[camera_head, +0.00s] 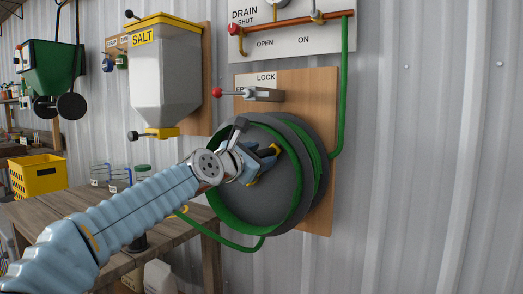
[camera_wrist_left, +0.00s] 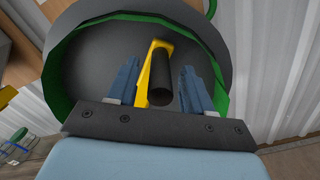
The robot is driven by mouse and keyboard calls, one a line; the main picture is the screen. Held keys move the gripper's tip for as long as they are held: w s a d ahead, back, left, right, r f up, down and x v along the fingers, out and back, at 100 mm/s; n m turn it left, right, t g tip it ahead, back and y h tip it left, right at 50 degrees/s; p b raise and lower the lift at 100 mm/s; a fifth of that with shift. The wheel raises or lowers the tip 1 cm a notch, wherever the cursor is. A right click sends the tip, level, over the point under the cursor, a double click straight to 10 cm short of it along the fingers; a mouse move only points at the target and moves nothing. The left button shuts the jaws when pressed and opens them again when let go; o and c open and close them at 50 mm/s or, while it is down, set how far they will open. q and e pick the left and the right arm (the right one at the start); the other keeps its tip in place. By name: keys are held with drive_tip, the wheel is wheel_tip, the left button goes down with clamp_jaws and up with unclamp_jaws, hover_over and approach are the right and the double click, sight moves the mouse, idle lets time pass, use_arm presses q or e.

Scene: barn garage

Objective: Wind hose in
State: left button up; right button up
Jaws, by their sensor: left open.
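The hose reel (camera_head: 270,205) is a grey drum with green hose, mounted on a wooden board (camera_head: 318,95). The green hose (camera_head: 235,244) hangs from the reel's underside and runs left over the table. My left gripper (camera_head: 268,158) is open in front of the reel face. In the left wrist view, the yellow crank arm with a black handle (camera_wrist_left: 160,80) lies between the two blue fingers (camera_wrist_left: 158,88), with gaps on both sides. In the head view my gripper hides most of the crank. A lock lever with a red knob (camera_head: 216,92) points left above the reel. My right gripper is not in view.
A wooden table (camera_head: 60,208) stands below left, with wire-handled jars (camera_head: 115,177) on it. A salt dispenser (camera_head: 165,80) hangs left of the reel. A drain panel (camera_head: 290,28) with pipes is above. The corrugated wall at right is bare.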

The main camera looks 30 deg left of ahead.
use_arm(q)
drive_tip(key=shift+w, duration=0.6)
clamp_jaws()
